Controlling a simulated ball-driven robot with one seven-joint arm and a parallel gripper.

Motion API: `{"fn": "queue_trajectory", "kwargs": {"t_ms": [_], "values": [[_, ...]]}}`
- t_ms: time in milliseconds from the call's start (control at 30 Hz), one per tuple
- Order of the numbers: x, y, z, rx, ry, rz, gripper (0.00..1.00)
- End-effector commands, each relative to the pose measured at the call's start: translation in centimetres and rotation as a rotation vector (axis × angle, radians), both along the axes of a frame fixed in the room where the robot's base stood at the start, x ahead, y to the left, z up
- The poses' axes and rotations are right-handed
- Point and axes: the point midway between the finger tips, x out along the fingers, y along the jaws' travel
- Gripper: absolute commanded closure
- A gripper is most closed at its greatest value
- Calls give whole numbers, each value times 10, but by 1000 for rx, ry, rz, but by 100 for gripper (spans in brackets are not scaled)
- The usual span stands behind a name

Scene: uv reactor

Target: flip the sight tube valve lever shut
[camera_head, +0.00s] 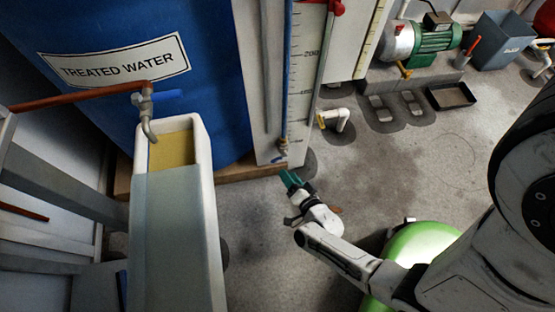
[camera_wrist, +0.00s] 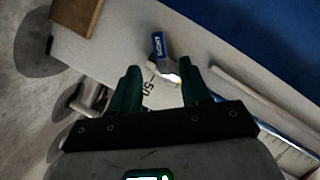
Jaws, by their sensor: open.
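The sight tube valve lever (camera_wrist: 158,46) is a short blue handle marked SIGHT in the wrist view, just beyond my fingertips. A shiny metal valve part (camera_wrist: 172,74) lies at its near end, between the fingertips in the picture. In the head view the small valve (camera_head: 283,147) sits at the foot of the blue sight tube (camera_head: 287,85). My gripper (camera_head: 289,178) is just below that valve in the head view. In the wrist view my gripper (camera_wrist: 160,78) has its green fingers apart with nothing held. The lever's exact angle to the tube is hard to tell.
The blue treated water tank (camera_head: 90,85) stands behind the valve on a wooden base (camera_head: 245,171). A tap with another blue lever (camera_head: 168,96) hangs over a tall container (camera_head: 172,240) at left. A white pipe elbow (camera_head: 335,119) is right of the valve. Open floor lies further right.

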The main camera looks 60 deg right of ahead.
Motion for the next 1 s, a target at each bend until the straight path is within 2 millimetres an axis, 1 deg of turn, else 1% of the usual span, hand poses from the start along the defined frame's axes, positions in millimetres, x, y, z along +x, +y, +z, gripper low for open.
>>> {"fn": "queue_trajectory", "kwargs": {"t_ms": [100,300,500,700,933,1000], "values": [[19,-12,-8,-2,-2,-2,53],[48,-31,-17,-1,0,-3,53],[68,-43,-22,0,2,-2,53],[75,-47,-22,0,2,-2,53],[75,-47,-22,0,2,-2,53],[75,-47,-22,0,2,-2,60]]}}
